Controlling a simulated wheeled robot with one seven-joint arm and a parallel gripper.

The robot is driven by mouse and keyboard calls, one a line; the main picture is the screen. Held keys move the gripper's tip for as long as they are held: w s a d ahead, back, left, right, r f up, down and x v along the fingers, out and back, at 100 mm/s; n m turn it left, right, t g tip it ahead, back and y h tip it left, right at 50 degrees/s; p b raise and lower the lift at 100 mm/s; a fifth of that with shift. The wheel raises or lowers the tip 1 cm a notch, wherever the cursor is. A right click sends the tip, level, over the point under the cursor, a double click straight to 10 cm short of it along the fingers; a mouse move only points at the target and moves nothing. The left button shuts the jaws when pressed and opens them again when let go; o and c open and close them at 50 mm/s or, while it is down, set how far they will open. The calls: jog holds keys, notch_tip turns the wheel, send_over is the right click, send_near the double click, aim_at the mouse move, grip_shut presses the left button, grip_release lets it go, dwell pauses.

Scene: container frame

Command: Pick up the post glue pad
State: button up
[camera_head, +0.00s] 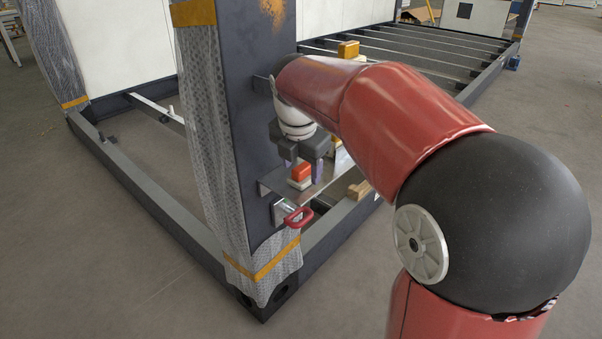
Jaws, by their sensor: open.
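A small block with an orange-red top and pale lower part (300,175) sits on a grey metal shelf (272,184) fixed to the dark corner post. It may be the post glue pad, but no label shows. My gripper (303,165) points down just above and around this block, with its fingers apart and nothing seen between them. I cannot tell whether a finger touches the block. My arm hides part of the area behind.
The dark post (243,100) with plastic wrap (205,130) stands close left of my gripper. A red-handled clamp (298,217) is below the shelf. A wooden block (359,190) lies on the frame beam, right. A yellow block (348,50) sits farther back.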

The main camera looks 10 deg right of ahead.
aim_at(304, 166)
jog(key=w, duration=0.1)
jog(key=w+d, duration=0.1)
jog(key=w, duration=0.1)
jog(key=shift+w+d, duration=0.2)
jog(key=shift+d, duration=0.05)
jog(key=x, duration=0.5)
jog(key=shift+w+d, duration=0.1)
jog(key=shift+w, duration=0.2)
jog(key=c, duration=0.8)
